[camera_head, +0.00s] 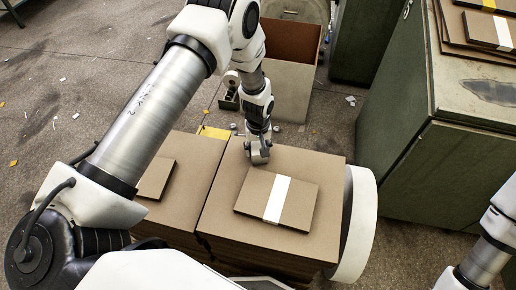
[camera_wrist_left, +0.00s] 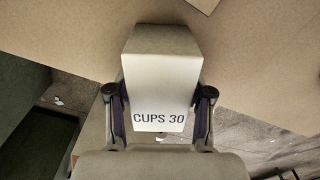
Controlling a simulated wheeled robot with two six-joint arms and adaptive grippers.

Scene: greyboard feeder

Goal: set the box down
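My left gripper (camera_head: 259,152) points down over the back edge of the right greyboard stack (camera_head: 318,166) in the head view. In the left wrist view, the box (camera_wrist_left: 160,75) is a pale grey block with a white end marked CUPS 30. It sits between the two fingers of the left gripper (camera_wrist_left: 159,104), which close on its sides. Greyboard shows behind the box; I cannot tell whether the box touches it. In the head view the box is mostly hidden by the gripper. My right arm enters at the lower right, its gripper out of frame.
A banded board bundle (camera_head: 278,200) lies on the right stack. A smaller board pile (camera_head: 155,178) lies on the left stack (camera_head: 187,180). A green cabinet (camera_head: 412,150) is at right.

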